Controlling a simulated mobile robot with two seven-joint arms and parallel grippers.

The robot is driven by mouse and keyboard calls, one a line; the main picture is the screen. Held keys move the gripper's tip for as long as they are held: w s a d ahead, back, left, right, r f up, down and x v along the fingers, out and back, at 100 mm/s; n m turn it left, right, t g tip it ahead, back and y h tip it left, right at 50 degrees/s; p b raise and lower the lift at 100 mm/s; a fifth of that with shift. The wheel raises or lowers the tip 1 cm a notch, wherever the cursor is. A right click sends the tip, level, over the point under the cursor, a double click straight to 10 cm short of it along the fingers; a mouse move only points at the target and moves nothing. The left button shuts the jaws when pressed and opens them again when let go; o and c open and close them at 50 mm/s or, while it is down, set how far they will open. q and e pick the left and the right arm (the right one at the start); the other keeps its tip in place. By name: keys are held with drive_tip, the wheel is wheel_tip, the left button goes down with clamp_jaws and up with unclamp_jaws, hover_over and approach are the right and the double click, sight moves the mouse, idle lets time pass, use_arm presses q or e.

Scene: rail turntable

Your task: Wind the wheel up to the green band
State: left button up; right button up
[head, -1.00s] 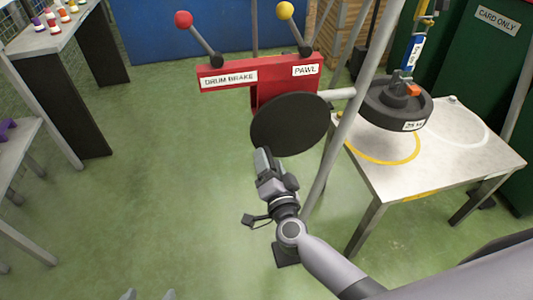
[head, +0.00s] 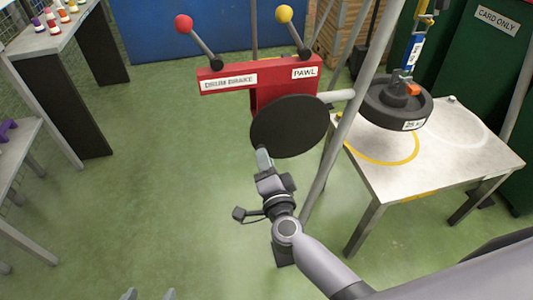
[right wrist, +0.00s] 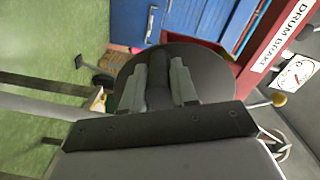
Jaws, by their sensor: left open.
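The wheel (head: 290,126) is a black disc in front of the red panel in the head view. It also fills the middle of the right wrist view (right wrist: 215,75). My right gripper (head: 264,160) is at the wheel's lower left edge. In the right wrist view its fingers (right wrist: 160,85) stand on both sides of a dark grip-like piece (right wrist: 158,75) in front of the disc, with no clear gap. My left gripper (head: 149,295) shows only its two fingertips, spread apart and empty, at the bottom left. I cannot make out a green band.
The red panel (head: 235,75) carries a red-knobbed DRUM BRAKE lever (head: 200,40) and a yellow-knobbed PAWL lever (head: 293,35). A grey post (head: 340,130) stands right of the wheel. A dark round weight (head: 385,112) hangs over a table (head: 460,155). Floor at left is clear.

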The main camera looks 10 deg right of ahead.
drive_tip(key=o, duration=0.6)
drive_tip(key=shift+a+r, duration=0.4)
drive_tip(key=shift+r, duration=0.15)
drive_tip(key=shift+d+f, duration=0.1)
drive_tip(key=shift+f, duration=0.05)
